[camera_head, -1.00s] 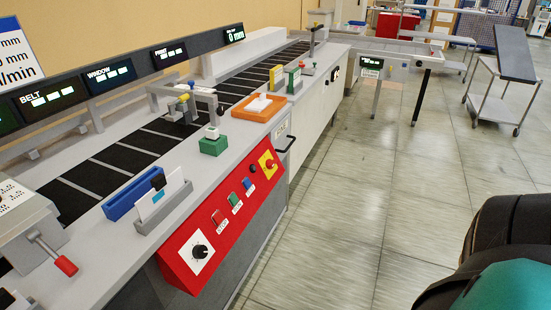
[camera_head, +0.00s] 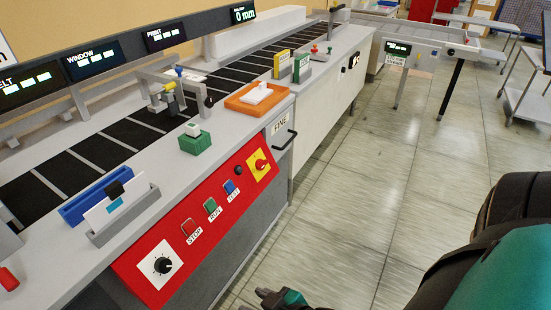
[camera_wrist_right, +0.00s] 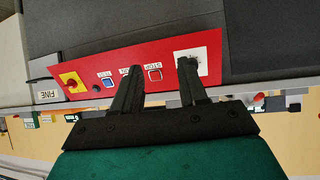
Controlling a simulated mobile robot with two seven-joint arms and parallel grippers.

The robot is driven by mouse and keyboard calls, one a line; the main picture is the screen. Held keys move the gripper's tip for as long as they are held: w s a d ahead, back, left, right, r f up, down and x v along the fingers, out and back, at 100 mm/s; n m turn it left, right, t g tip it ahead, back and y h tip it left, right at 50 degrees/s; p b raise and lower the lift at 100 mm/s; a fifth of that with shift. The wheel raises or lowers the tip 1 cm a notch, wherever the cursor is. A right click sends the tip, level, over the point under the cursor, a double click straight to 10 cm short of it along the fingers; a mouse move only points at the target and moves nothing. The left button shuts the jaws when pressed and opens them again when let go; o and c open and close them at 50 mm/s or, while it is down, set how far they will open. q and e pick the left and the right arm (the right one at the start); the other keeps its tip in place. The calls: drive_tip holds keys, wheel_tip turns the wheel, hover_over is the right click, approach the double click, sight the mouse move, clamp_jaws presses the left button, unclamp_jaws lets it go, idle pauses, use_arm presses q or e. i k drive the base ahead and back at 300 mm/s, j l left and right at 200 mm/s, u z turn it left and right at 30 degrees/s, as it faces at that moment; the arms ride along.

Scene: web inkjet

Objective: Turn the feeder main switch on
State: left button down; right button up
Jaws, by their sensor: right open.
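A red rotary switch (camera_head: 261,164) sits on a yellow plate at the far end of the sloped red panel (camera_head: 217,240). The yellow plate also shows at the left of the right wrist view (camera_wrist_right: 72,83). The setting of the red switch is too small to tell. My right gripper (camera_wrist_right: 161,66) is open and empty, its fingers in front of the panel in the wrist view. In the head view its tip (camera_head: 280,298) shows at the bottom edge, below and apart from the panel. My left gripper is not in view.
The panel also carries a black knob on a white plate (camera_head: 162,265), and STOP (camera_head: 189,227), RUN (camera_head: 211,206) and blue (camera_head: 230,187) buttons. An orange tray (camera_head: 259,98) and green block (camera_head: 195,143) stand on the counter above. The floor (camera_head: 365,175) to the right is clear.

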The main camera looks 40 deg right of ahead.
sight(260, 164)
drive_tip(key=l, duration=0.75)
drive_tip(key=i+l, duration=0.1)
drive_tip(key=l, duration=0.7)
